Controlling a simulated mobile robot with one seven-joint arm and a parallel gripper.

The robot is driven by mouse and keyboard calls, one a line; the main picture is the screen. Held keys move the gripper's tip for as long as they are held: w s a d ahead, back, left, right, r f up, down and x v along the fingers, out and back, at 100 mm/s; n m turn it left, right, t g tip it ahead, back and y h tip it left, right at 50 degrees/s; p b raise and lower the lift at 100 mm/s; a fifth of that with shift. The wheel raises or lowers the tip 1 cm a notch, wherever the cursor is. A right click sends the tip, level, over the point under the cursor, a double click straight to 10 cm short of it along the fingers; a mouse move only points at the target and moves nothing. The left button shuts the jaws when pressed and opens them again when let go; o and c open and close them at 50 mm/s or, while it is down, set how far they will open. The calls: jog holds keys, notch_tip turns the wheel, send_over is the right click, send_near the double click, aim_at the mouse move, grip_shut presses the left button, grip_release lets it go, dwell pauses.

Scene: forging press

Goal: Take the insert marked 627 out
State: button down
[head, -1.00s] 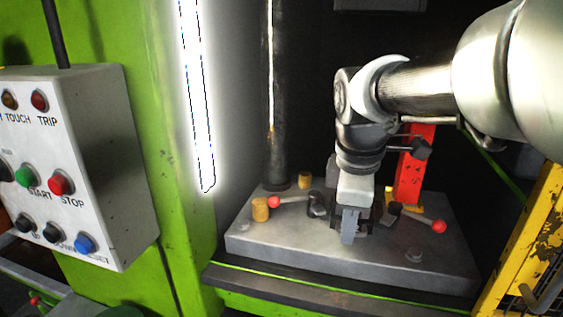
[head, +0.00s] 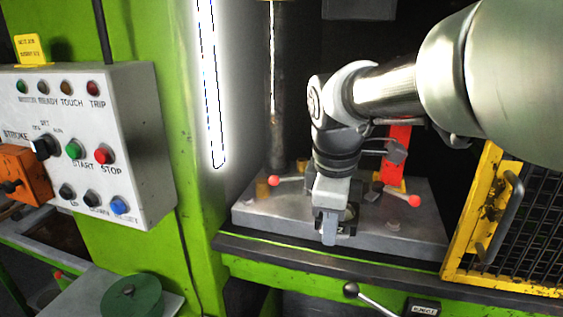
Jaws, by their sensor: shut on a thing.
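My gripper (head: 331,232) is at the front of the grey bolster plate (head: 262,215) in the press, pointing down. It is shut on a small dark block with a pale mark (head: 343,231), taken to be the insert; its number is too small to read. My fingers hide most of it. I cannot tell how high it is above the plate. Two clamps with red knobs stand on the plate, a left clamp (head: 274,181) and a right clamp (head: 414,200). My wrist hides the middle of the plate behind the gripper.
A red post (head: 397,155) stands behind my wrist. A yellow mesh guard (head: 476,215) bounds the right side and the green press frame (head: 195,210) the left. A control box (head: 125,150) is further left. A lever (head: 352,290) sticks out below the front ledge.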

jog(key=shift+s, duration=0.15)
jog(key=c, duration=1.8)
grip_release()
jog(key=s+r, duration=0.1)
jog(key=r, duration=0.4)
jog(key=s+r+p, duration=0.1)
jog(key=r, duration=0.5)
jog(key=s+a+r, duration=0.1)
jog(key=r, duration=0.5)
jog(key=shift+s+a+p, duration=0.1)
jog(key=shift+p, duration=0.3)
